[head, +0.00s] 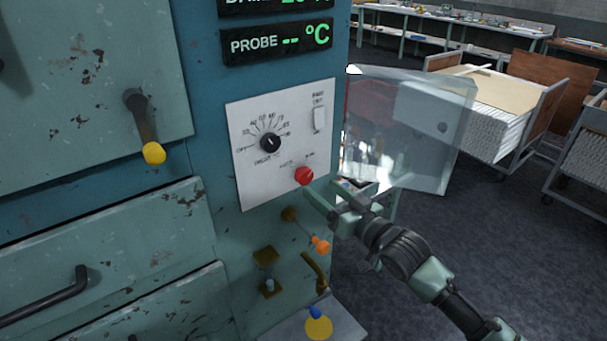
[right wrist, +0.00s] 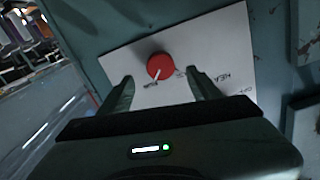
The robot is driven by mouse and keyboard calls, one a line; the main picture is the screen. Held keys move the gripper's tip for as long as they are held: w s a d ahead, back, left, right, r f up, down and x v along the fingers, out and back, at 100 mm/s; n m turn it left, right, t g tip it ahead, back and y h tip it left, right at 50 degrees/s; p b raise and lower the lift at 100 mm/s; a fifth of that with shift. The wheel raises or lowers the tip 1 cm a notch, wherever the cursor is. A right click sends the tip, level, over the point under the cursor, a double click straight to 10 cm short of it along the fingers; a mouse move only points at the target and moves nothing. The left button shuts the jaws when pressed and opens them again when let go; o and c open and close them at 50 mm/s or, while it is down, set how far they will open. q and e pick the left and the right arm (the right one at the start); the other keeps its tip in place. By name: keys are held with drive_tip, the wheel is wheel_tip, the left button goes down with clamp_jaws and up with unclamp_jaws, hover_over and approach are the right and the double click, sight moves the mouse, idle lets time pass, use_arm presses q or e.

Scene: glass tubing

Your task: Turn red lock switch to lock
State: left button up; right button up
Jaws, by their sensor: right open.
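The red lock switch (head: 304,176) is a round red knob low on the white control panel (head: 250,170) of the teal machine. My right gripper (head: 322,200) is just below and to the right of it in the head view. In the right wrist view the red switch (right wrist: 160,66) shows beyond and between the two open fingers (right wrist: 163,88), apart from both. A light pointer mark runs down and left from the knob there. The lettering beside it is too small to read surely. My left gripper is not in view.
A clear hinged cover (head: 405,130) stands open right of the panel, close to my right gripper. A black dial (head: 270,142) sits above the switch. An orange-tipped lever (head: 320,244) and a blue-tipped lever (head: 316,313) are below. Carts and open floor lie to the right.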

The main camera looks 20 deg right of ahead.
sight(307, 178)
drive_tip(key=x, duration=0.2)
drive_tip(key=shift+w+a+r+p, duration=0.1)
drive_tip(key=shift+w+r+p, duration=0.15)
drive_tip(key=shift+r+p, duration=0.05)
drive_tip(key=x, duration=0.2)
drive_tip(key=shift+w+a+f, duration=0.1)
drive_tip(key=shift+w+f, duration=0.1)
drive_tip(key=shift+w, duration=0.05)
drive_tip(key=shift+w+a+p, duration=0.1)
drive_tip(key=shift+w+p, duration=0.2)
drive_tip(key=shift+w, duration=0.05)
drive_tip(key=shift+w+f, duration=0.1)
drive_tip(key=shift+w, duration=0.05)
drive_tip(key=c, duration=1)
clamp_jaws()
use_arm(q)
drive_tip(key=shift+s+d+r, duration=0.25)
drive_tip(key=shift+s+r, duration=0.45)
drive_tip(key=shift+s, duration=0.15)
